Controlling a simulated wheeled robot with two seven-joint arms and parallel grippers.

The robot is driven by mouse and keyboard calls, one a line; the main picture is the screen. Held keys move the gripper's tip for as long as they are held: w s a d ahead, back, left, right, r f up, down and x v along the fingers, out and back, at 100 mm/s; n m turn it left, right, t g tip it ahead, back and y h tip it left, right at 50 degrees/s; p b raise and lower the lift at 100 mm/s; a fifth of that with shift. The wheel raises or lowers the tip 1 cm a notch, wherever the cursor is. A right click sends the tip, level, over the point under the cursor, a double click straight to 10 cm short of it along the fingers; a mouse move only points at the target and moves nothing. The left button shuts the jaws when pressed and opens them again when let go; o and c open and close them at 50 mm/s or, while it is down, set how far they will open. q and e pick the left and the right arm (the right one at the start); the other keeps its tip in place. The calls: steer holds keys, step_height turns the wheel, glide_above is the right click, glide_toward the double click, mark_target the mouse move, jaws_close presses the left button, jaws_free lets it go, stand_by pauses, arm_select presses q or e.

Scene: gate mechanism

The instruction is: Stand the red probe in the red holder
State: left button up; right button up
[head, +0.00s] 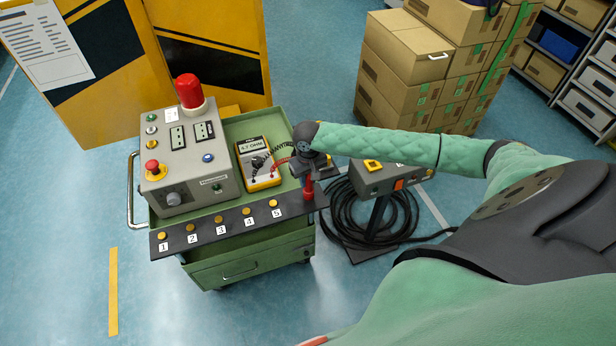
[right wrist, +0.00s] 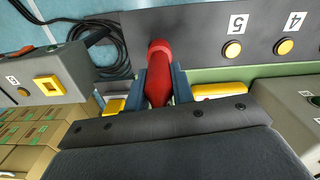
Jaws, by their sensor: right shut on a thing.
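The red probe (right wrist: 159,75) is held between the fingers of my right gripper (right wrist: 160,88) in the right wrist view. In the head view my right gripper (head: 308,166) is above the right end of the black strip, with red (head: 308,188) showing upright below the fingers. The red part's lower end is at the strip, right of button 5. I cannot make out a separate red holder there, nor tell whether the probe is seated in one. The yellow multimeter (head: 258,164) reads 4.7 OHM, with a red lead running towards the gripper. My left gripper is not in view.
The black strip (head: 205,238) carries numbered yellow buttons along the green cart's (head: 256,261) front. A grey control box (head: 193,158) with a red beacon (head: 190,91) stands on the left. A grey pedestal box (head: 376,178) and coiled black cable (head: 345,222) are close on the right.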

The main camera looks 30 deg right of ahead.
steer(key=o, duration=1.5)
steer(key=shift+r, duration=0.15)
step_height(320, 180, up, 3)
steer(key=p, duration=0.3)
steer(key=shift+r, duration=0.1)
steer(key=shift+r+p, duration=0.65)
steer(key=shift+r, duration=2.15)
